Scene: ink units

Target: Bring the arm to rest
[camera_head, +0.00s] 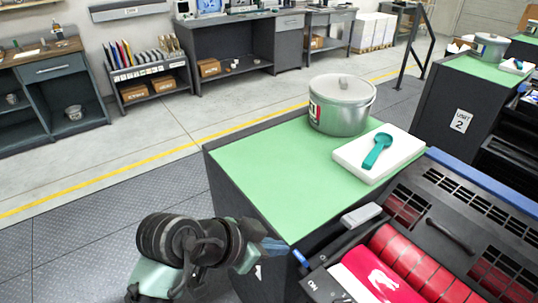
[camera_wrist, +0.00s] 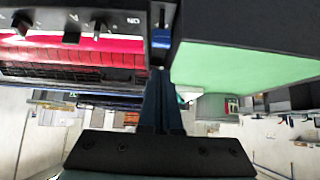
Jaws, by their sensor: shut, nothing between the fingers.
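In the wrist view my gripper (camera_wrist: 162,80) shows as dark fingers closed together in the middle, with nothing held. The green top (camera_wrist: 235,70) lies to the right of the fingers there, and the press with red rollers (camera_wrist: 80,45) lies to the left.
A lidded metal pot (camera_head: 342,108) and a teal spoon (camera_head: 377,150) on a white block (camera_head: 350,158) stand on the green top. The red-roller machine (camera_head: 420,262) is at the lower right. Open floor (camera_head: 110,190) lies to the left. Shelves and benches line the back wall.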

